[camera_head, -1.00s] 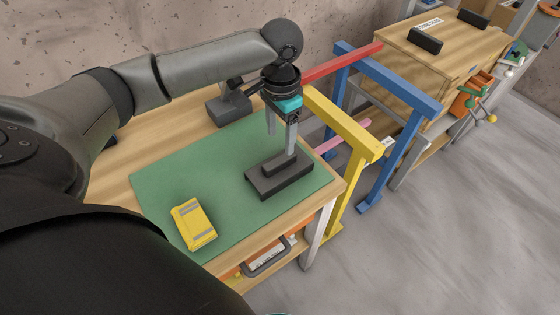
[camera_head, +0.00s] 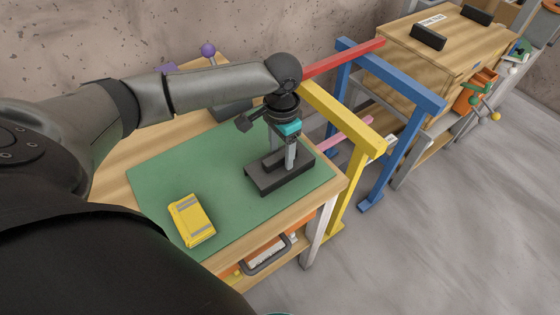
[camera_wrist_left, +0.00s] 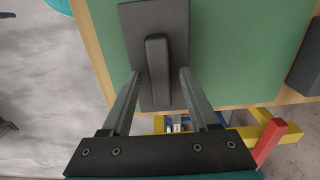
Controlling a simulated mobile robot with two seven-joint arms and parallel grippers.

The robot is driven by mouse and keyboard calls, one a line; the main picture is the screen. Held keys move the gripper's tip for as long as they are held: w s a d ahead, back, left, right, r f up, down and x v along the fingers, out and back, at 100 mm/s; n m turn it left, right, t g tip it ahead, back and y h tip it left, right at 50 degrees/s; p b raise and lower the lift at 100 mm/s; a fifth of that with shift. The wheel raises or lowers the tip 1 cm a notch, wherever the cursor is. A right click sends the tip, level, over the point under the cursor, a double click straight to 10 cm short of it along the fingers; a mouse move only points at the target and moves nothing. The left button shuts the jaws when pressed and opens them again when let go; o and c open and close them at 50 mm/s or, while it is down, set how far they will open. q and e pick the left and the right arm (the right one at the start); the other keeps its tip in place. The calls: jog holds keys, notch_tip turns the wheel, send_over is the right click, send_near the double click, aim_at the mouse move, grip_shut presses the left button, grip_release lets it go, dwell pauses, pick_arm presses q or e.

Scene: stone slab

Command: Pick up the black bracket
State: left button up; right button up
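The black bracket (camera_head: 268,184) is a dark flat plate with a raised rib, lying on the green mat (camera_head: 165,180) near its right edge. It also shows in the left wrist view (camera_wrist_left: 158,65), where the rib runs up the middle of the plate. My left gripper (camera_head: 284,164) is open and points down over the bracket. In the left wrist view its fingertips (camera_wrist_left: 160,78) are on either side of the rib, with a gap at each side. The fingertips' exact height above the plate is hard to tell. My right gripper is not in view.
A yellow block (camera_head: 192,220) with grey bands lies on the mat left of the bracket. Yellow (camera_head: 350,140) and blue (camera_head: 395,90) frames stand just beyond the table's right edge. A purple knob (camera_head: 208,50) shows behind my left arm. The mat between block and bracket is clear.

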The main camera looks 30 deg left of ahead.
pick_arm(q)
grip_shut()
dwell(0.5)
